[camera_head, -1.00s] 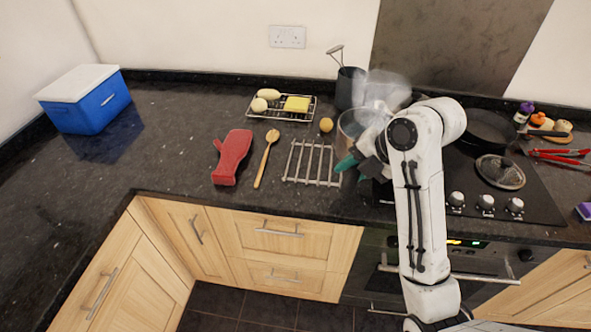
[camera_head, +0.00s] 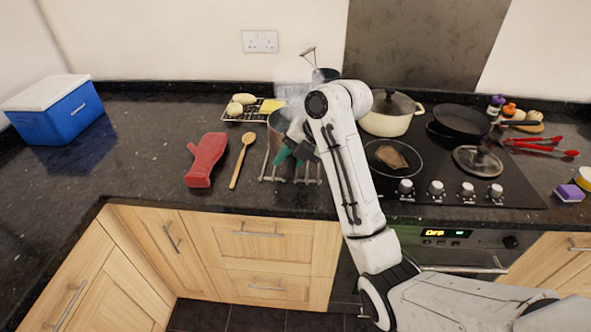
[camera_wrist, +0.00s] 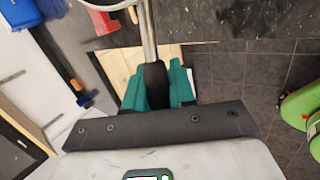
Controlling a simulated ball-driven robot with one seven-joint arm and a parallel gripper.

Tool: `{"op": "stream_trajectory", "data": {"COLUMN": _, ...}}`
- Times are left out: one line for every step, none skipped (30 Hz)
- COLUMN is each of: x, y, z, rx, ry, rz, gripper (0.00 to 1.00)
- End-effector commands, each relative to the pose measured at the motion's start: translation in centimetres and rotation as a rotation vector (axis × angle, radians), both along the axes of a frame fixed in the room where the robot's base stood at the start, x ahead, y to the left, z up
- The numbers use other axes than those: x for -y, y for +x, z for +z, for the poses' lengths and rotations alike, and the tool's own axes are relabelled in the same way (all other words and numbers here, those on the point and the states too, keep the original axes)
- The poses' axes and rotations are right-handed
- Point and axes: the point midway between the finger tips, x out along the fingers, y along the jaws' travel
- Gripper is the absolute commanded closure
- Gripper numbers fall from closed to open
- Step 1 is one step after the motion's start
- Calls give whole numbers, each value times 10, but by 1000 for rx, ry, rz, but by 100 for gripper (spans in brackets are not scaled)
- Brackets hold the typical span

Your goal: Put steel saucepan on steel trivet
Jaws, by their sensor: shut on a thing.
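The steel saucepan (camera_head: 277,122) shows partly behind my arm in the head view, over the back part of the steel trivet (camera_head: 267,177). I cannot tell whether it touches the trivet. The trivet's front bars show below it. My gripper (camera_head: 285,154), with teal fingers, is shut on the saucepan's handle, in front of the pan. In the wrist view, the teal fingers (camera_wrist: 158,88) close around the dark grip of the handle (camera_wrist: 149,40). The pan body is mostly out of that view.
A red oven mitt (camera_head: 206,160) and a wooden spoon (camera_head: 241,160) lie left of the trivet. A rack (camera_head: 247,117) with food stands behind. A cream pot (camera_head: 390,122), black pan (camera_head: 461,121) and glass lid (camera_head: 478,160) are on the hob. The left counter is mostly clear.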

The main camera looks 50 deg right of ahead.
Motion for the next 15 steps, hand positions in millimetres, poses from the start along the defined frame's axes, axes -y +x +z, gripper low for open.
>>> {"op": "stream_trajectory", "data": {"x": 3, "y": 5, "z": -4, "rx": -1, "ry": 0, "rz": -1, "gripper": 100}}
{"op": "stream_trajectory", "data": {"x": 5, "y": 9, "z": -8, "rx": 0, "ry": -2, "rz": -1, "gripper": 100}}
{"op": "stream_trajectory", "data": {"x": 7, "y": 13, "z": -13, "rx": 1, "ry": -1, "rz": -1, "gripper": 100}}
{"op": "stream_trajectory", "data": {"x": 8, "y": 16, "z": -18, "rx": 1, "ry": -2, "rz": 0, "gripper": 100}}
{"op": "stream_trajectory", "data": {"x": 10, "y": 19, "z": -21, "rx": 2, "ry": -3, "rz": -1, "gripper": 100}}
{"op": "stream_trajectory", "data": {"x": 11, "y": 22, "z": -26, "rx": 1, "ry": -4, "rz": -2, "gripper": 100}}
{"op": "stream_trajectory", "data": {"x": 12, "y": 25, "z": -29, "rx": 2, "ry": -3, "rz": -1, "gripper": 100}}
{"op": "stream_trajectory", "data": {"x": 13, "y": 27, "z": -31, "rx": 4, "ry": -4, "rz": 0, "gripper": 100}}
{"op": "stream_trajectory", "data": {"x": 14, "y": 29, "z": -34, "rx": 3, "ry": -4, "rz": 0, "gripper": 100}}
{"op": "stream_trajectory", "data": {"x": 14, "y": 30, "z": -35, "rx": 3, "ry": -4, "rz": 0, "gripper": 100}}
{"op": "stream_trajectory", "data": {"x": 15, "y": 31, "z": -36, "rx": 5, "ry": -4, "rz": 0, "gripper": 100}}
{"op": "stream_trajectory", "data": {"x": 15, "y": 32, "z": -37, "rx": 5, "ry": -5, "rz": -1, "gripper": 100}}
{"op": "stream_trajectory", "data": {"x": 15, "y": 33, "z": -38, "rx": 5, "ry": -5, "rz": -1, "gripper": 100}}
{"op": "stream_trajectory", "data": {"x": 16, "y": 33, "z": -39, "rx": 5, "ry": -4, "rz": 0, "gripper": 100}}
{"op": "stream_trajectory", "data": {"x": 16, "y": 34, "z": -41, "rx": 4, "ry": -4, "rz": 0, "gripper": 100}}
